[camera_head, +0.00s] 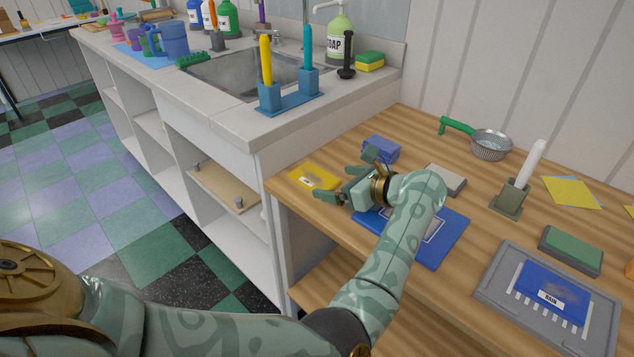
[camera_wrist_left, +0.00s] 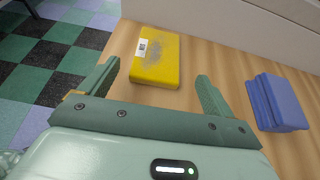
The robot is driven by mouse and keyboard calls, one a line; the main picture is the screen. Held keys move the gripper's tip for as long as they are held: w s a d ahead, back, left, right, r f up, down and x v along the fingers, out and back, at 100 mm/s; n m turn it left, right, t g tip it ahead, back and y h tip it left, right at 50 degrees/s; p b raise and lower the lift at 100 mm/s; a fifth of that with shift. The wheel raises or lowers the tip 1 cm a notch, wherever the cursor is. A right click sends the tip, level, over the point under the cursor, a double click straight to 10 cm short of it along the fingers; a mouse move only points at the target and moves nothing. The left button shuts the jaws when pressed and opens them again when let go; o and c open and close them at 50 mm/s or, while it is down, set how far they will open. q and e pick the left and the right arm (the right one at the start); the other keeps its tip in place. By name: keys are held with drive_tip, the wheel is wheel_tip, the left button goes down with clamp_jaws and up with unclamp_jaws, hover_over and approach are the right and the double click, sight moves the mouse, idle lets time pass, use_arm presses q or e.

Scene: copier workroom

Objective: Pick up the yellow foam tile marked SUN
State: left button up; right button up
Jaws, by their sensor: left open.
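A yellow foam tile (camera_head: 314,178) lies flat on the wooden table near its left edge, with a small white label whose writing is too small to read. In the left wrist view the yellow tile (camera_wrist_left: 157,57) lies just ahead of the jaws, with a grey smudge beside its label. My left gripper (camera_head: 338,184) is open and empty, just right of the tile in the head view. In the left wrist view its two fingers (camera_wrist_left: 155,85) are spread apart on either side of the tile's near end. My right gripper is not in view.
A blue block (camera_head: 381,149) stands close behind the gripper, also right of the fingers in the wrist view. A blue mat (camera_head: 440,240) lies beneath my forearm. A grey tray (camera_head: 492,287) holds a blue tile marked RAIN (camera_head: 553,292). The white sink counter (camera_head: 225,125) borders the table.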

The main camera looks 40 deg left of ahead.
sight(316, 177)
use_arm(q)
drive_tip(key=b+x, duration=0.1)
drive_tip(key=x, duration=0.3)
drive_tip(key=shift+s+a, duration=0.2)
drive_tip(key=shift+a, duration=0.55)
drive_tip(key=c, duration=1.1)
drive_tip(key=shift+o, duration=0.2)
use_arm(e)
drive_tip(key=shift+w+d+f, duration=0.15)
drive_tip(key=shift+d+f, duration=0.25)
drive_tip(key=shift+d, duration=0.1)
